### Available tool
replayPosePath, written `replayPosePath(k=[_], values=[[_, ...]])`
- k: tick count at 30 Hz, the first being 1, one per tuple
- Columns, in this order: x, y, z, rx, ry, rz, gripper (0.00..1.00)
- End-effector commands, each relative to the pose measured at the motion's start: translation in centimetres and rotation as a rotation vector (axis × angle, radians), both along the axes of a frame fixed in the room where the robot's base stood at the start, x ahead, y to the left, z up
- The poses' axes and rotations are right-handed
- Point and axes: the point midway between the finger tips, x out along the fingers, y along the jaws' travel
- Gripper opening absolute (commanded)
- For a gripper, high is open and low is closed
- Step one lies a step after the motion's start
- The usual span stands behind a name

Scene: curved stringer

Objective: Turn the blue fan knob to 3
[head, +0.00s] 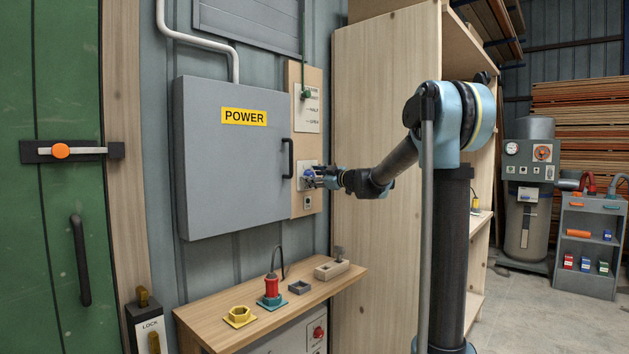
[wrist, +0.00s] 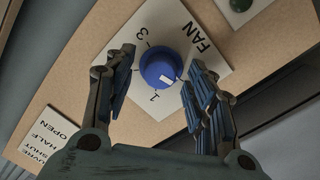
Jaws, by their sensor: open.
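The blue fan knob (wrist: 158,68) sits on a white plate (wrist: 185,45) marked FAN, with a 3 above the knob and a 1 below it in the wrist view. A pale mark shows on the lower right of the knob's face; I cannot tell exactly which label it points to. My gripper (wrist: 163,70) is open, one finger on each side of the knob, with visible gaps to it. In the head view my gripper (head: 318,179) is at the plate on the wooden panel, and the knob (head: 307,175) is partly hidden by the fingers.
The grey POWER box (head: 232,160) with its black handle (head: 288,157) stands just left of the knob. A green knob (head: 306,94) on a lever plate is above. A wooden shelf side (head: 385,190) is to the right. A workbench (head: 265,310) with small fittings lies below.

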Motion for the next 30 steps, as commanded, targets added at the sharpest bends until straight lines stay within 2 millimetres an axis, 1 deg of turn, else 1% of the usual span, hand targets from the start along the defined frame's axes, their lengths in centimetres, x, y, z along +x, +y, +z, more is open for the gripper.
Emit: replayPosePath(k=[3,5,6,8,9,20,26,30], values=[[-0.01,-0.01,0.0,0.0,0.0,0.0,0.5],[-0.01,-0.01,0.0,0.0,0.0,0.0,0.37],[-0.01,-0.01,0.0,0.0,0.0,0.0,0.28],[-0.01,-0.01,0.0,0.0,0.0,0.0,0.14],[-0.01,-0.01,0.0,0.0,0.0,0.0,0.06],[0.02,-0.05,0.06,0.018,0.023,0.0,0.05],[0.07,-0.08,0.12,0.077,0.098,-0.001,0.05],[0.11,-0.1,0.19,0.145,0.184,-0.002,0.05]])
